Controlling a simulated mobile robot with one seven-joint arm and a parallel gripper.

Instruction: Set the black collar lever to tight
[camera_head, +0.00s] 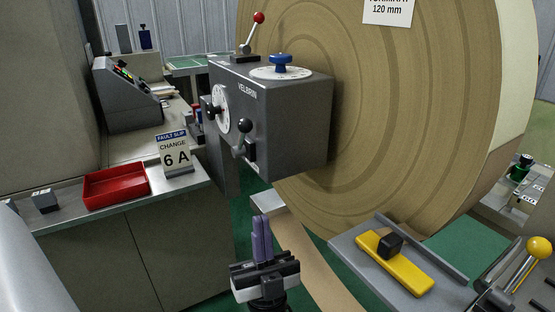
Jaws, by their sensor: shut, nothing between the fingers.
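The grey control box (290,118) marked VELBRIN stands in front of the big paper roll. I cannot tell for sure which lever has the black collar, and no tight mark is readable. My gripper (260,222) points up, below and in front of the box, apart from it. Its purple fingers are shut and empty.
A blue knob (281,62) sits on the box top. The paper roll (420,100) fills the right. A bench with a red tray (116,186) and a fault slip card (175,155) is left. A yellow block (396,268) and yellow-ball lever (535,250) are lower right.

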